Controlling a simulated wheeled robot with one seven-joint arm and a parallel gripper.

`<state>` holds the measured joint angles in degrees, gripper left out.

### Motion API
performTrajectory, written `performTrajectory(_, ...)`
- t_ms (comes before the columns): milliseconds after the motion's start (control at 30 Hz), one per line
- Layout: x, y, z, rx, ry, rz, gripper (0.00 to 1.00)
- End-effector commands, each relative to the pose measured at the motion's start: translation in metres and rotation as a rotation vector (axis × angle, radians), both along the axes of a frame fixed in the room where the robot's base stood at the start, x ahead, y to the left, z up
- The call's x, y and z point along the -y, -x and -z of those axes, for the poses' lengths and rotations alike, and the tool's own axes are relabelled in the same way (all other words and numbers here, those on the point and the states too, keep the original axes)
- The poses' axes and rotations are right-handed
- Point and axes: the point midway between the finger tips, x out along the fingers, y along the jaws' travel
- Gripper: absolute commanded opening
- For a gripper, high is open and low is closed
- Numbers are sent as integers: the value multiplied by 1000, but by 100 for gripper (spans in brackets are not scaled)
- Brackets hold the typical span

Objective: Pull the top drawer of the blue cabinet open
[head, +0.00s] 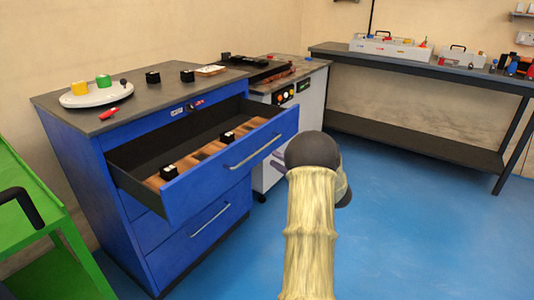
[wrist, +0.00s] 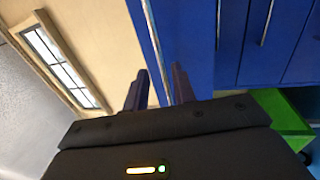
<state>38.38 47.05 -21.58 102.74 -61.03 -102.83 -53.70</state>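The blue cabinet (head: 90,170) stands at the left in the head view. Its top drawer (head: 235,165) is pulled well out, showing its dark inside. The silver handle (head: 254,150) on the drawer front is in full view, with nothing gripping it. A blue front with a silver bar (wrist: 152,35) shows beyond the fingers. The gripper appears clear of the handle.
Small black blocks (head: 168,172) lie in the drawer. A round tray (head: 90,97) with coloured parts sits on the cabinet top. A green cart (head: 30,200) stands at the left, a workbench (head: 430,70) at the back right. Blue floor is free at the right.

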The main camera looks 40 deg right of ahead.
Motion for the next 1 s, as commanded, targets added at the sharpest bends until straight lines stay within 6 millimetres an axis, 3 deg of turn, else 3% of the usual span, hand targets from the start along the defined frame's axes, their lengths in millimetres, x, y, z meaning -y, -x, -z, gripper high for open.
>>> performTrajectory(300, 22, 60, 12, -2, -2, 3, 26)
performTrajectory(500, 30, 86, 18, -1, -1, 0, 26)
performTrajectory(1000, 32, 91, 19, 0, 0, -2, 26)
